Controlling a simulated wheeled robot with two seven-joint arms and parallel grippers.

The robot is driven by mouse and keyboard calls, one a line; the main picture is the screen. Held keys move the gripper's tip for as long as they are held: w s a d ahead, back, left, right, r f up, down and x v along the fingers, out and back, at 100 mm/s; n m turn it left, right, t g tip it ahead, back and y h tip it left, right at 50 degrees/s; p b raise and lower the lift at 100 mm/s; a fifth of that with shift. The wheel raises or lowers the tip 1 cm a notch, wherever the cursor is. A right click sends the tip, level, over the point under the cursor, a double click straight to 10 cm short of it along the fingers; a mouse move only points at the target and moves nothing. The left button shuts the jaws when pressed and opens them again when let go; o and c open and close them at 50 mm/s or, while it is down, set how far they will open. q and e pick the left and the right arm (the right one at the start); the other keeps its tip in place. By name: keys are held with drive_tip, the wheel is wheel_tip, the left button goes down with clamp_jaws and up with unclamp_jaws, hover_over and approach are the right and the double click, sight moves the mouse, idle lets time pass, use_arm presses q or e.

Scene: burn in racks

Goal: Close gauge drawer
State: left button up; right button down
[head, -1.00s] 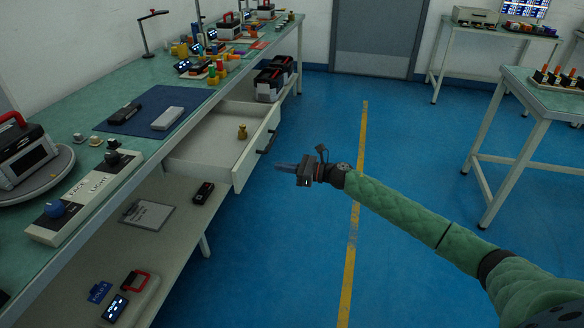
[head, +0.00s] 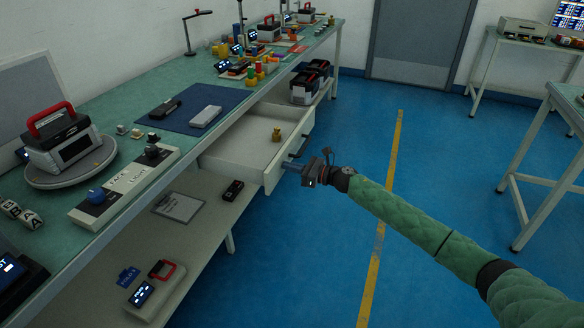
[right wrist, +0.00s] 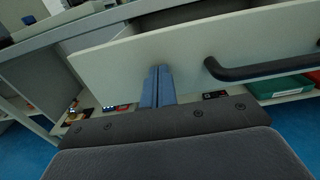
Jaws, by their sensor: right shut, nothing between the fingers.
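The gauge drawer (head: 292,152) is pulled out from under the long green-topped bench, with a small brass-coloured gauge (head: 276,134) inside it. Its dark bar handle shows on the front panel in the right wrist view (right wrist: 262,70). My right gripper (head: 286,165) is shut and empty, with its blue fingertips at the drawer's front panel. In the right wrist view the fingers (right wrist: 158,72) point at the white panel, left of the handle. I cannot tell whether they touch it. My left gripper is not in view.
The bench top (head: 130,95) holds a blue mat (head: 180,120), a control box (head: 120,185) and a turntable with a red-handled device (head: 62,140). A lower shelf (head: 190,240) holds a clipboard and small devices. Blue floor (head: 330,240) is clear right of the drawer.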

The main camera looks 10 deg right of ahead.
use_arm(q)
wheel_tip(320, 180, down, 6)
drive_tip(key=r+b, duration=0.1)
drive_tip(key=b, duration=0.4)
use_arm(e)
approach(224, 157)
drive_tip(key=r, duration=0.3)
drive_tip(key=shift+a, duration=0.35)
drive_tip(key=b+x, duration=0.1)
drive_tip(key=x, duration=0.2)
drive_tip(key=shift+w, duration=0.1)
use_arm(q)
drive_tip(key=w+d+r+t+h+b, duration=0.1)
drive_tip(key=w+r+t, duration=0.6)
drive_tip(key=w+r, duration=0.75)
use_arm(e)
drive_tip(key=shift+x, duration=1.2)
drive_tip(key=shift+b+x, duration=0.55)
drive_tip(key=shift+x, duration=0.45)
drive_tip(key=shift+b+x, duration=0.35)
drive_tip(key=shift+x, duration=0.5)
drive_tip(key=shift+r, duration=0.25)
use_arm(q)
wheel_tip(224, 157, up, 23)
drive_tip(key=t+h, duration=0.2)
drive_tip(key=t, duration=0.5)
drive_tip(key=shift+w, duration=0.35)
use_arm(e)
drive_tip(key=shift+r, duration=0.1)
